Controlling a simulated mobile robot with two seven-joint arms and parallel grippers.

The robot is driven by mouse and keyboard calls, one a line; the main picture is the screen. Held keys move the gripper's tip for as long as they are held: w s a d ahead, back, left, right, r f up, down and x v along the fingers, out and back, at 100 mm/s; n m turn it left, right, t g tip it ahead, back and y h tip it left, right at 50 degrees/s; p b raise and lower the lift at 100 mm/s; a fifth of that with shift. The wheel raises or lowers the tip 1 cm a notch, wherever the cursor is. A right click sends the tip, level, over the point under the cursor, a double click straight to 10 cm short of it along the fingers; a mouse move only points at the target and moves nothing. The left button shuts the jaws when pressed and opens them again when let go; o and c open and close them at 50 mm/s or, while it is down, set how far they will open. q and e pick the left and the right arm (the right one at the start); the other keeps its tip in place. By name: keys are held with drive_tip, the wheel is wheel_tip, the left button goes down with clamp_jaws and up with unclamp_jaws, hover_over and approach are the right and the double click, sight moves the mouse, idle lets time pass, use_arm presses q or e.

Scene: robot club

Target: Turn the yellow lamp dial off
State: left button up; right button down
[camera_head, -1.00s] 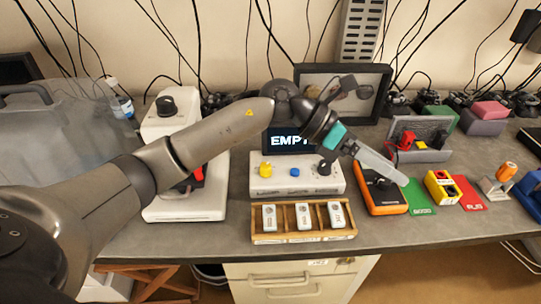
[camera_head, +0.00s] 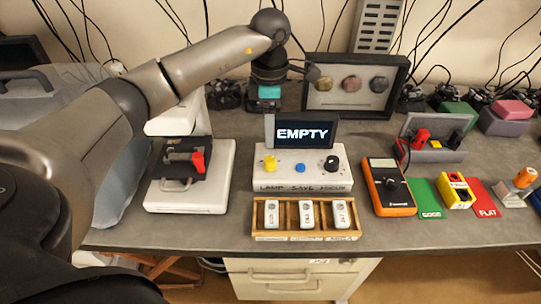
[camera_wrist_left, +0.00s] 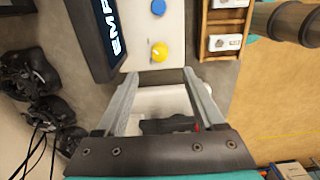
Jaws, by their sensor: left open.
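The yellow lamp dial (camera_head: 270,163) sits at the left end of a white control box (camera_head: 318,178), above the word LAMP. The box also has a blue button (camera_head: 300,168) and a black knob (camera_head: 331,164). A dark screen (camera_head: 302,132) behind it reads EMPTY. My left gripper (camera_head: 264,106) points down behind the box, apart from the dial; its fingers barely show there. In the left wrist view my left gripper (camera_wrist_left: 160,75) is open and empty, with the yellow dial (camera_wrist_left: 158,52) just beyond the gap between its fingertips. My right gripper is not in view.
A wooden tray (camera_head: 306,238) with several white modules stands in front of the box. A white device (camera_head: 190,190) with a red lever stands at left. An orange multimeter (camera_head: 389,187) lies at right. A dark display frame (camera_head: 356,86) and black cables are behind.

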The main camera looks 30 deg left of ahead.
sight(270, 159)
use_arm(q)
wheel_tip(270, 159, down, 10)
drive_tip(key=shift+r, duration=0.25)
drive_tip(key=shift+c, duration=0.2)
clamp_jaws()
idle(0.4)
